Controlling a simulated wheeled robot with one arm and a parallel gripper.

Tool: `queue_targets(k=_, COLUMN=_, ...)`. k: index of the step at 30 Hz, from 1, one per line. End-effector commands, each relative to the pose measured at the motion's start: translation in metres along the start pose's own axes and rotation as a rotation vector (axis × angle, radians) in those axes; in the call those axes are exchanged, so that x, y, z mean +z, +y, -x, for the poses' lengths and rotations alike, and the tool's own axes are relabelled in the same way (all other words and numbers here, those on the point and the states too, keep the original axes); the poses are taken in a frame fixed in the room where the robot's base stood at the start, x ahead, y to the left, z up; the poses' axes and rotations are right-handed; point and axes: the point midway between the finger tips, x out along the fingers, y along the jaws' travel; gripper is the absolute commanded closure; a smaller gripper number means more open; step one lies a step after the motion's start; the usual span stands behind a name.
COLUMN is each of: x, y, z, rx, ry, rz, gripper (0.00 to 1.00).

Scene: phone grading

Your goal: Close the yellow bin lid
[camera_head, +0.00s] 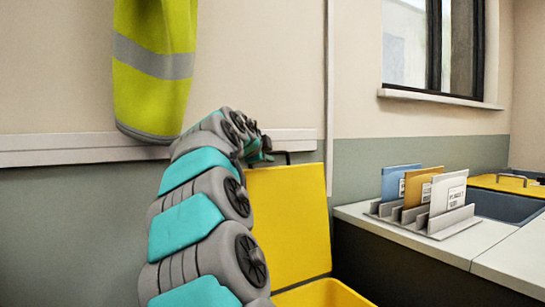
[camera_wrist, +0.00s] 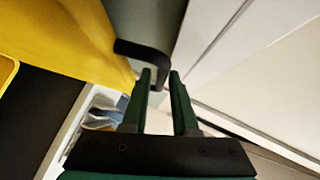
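The yellow bin lid (camera_head: 288,225) stands raised near the wall in the head view, with the yellow bin (camera_head: 325,293) below it at the bottom edge. The lid also fills the upper left of the wrist view (camera_wrist: 65,35). Its dark bar handle (camera_wrist: 140,50) sticks out from the lid's edge; part of it shows at the lid's top in the head view (camera_head: 285,155). My gripper (camera_wrist: 161,74) is open, its two green fingers apart. The handle's bent end lies at the fingertips, seemingly between them; contact is unclear. In the head view my gripper (camera_head: 262,152) is partly hidden by my arm.
A hi-vis vest (camera_head: 155,65) hangs on the wall left of my arm. A wall rail (camera_head: 70,148) runs behind the lid. At right, a counter (camera_head: 400,232) holds a rack (camera_head: 440,222) with several upright cards, and another yellow lid (camera_head: 510,183) lies beyond.

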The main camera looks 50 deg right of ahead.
Motion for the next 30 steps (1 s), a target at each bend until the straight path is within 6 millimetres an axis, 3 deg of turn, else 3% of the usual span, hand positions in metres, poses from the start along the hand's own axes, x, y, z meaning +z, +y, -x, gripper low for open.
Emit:
queue_targets(k=9, x=0.0, y=0.001, z=-0.04, rx=0.003, ry=0.0, rz=-0.001, gripper=0.73)
queue_targets(k=18, x=0.0, y=0.0, z=-0.042, rx=0.0, ry=0.0, rz=-0.001, gripper=0.73)
queue_targets(k=26, x=0.0, y=0.0, z=-0.042, rx=0.0, ry=0.0, rz=0.0, gripper=1.0)
queue_targets(k=30, x=0.0, y=0.0, z=-0.042, rx=0.0, ry=0.0, rz=0.0, gripper=1.0)
